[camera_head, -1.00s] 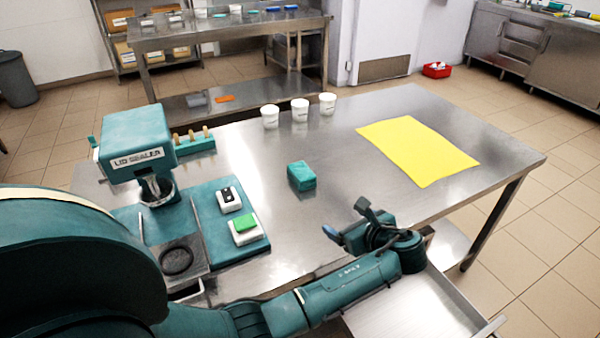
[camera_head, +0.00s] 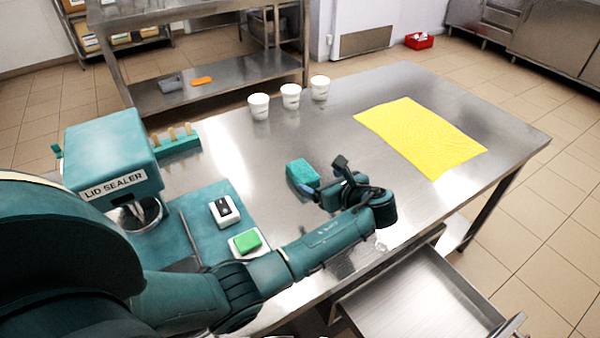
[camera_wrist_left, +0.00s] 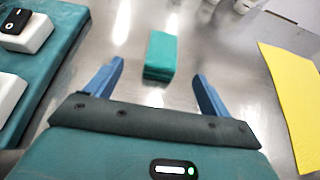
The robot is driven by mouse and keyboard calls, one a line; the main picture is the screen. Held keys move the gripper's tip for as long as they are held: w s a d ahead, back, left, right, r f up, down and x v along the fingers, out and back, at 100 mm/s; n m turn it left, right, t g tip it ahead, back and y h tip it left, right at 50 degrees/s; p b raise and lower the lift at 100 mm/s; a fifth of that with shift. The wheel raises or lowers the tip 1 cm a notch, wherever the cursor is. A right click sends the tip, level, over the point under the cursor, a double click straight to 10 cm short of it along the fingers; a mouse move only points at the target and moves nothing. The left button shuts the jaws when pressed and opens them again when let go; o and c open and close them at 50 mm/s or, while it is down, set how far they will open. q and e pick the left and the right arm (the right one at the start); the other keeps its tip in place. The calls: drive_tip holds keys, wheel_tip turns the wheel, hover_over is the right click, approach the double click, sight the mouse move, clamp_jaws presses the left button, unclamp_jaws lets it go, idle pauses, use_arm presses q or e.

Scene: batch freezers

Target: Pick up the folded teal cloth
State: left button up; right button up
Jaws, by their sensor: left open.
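The folded teal cloth (camera_head: 302,173) lies as a small block on the steel table. It also shows in the left wrist view (camera_wrist_left: 161,54), just ahead of the fingertips and roughly centred between them. My left gripper (camera_head: 320,176) is open and empty. In the head view its fingers are close to the cloth's near right side, with the cloth partly covered by a finger. In the left wrist view both blue fingers (camera_wrist_left: 157,75) are spread wider than the cloth, with bare table between them. My right gripper is not in view.
A yellow cloth (camera_head: 420,137) lies flat on the right of the table. Several white cups, including one at the back (camera_head: 290,97), stand beyond the teal cloth. The lid sealer (camera_head: 112,160) and its teal base stand to the left. An open drawer (camera_head: 425,305) sticks out below the front edge.

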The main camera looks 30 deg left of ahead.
sight(305, 172)
use_arm(q)
drive_tip(key=x, duration=0.5)
drive_tip(key=shift+w+a+f, duration=0.15)
drive_tip(key=shift+a, duration=0.05)
drive_tip(key=x, duration=0.2)
drive_tip(key=b+x, duration=0.1)
drive_tip(key=x, duration=0.2)
drive_tip(key=shift+w+d+f, duration=0.1)
drive_tip(key=shift+w+d, duration=0.05)
drive_tip(key=shift+w, duration=0.1)
drive_tip(key=c, duration=1.1)
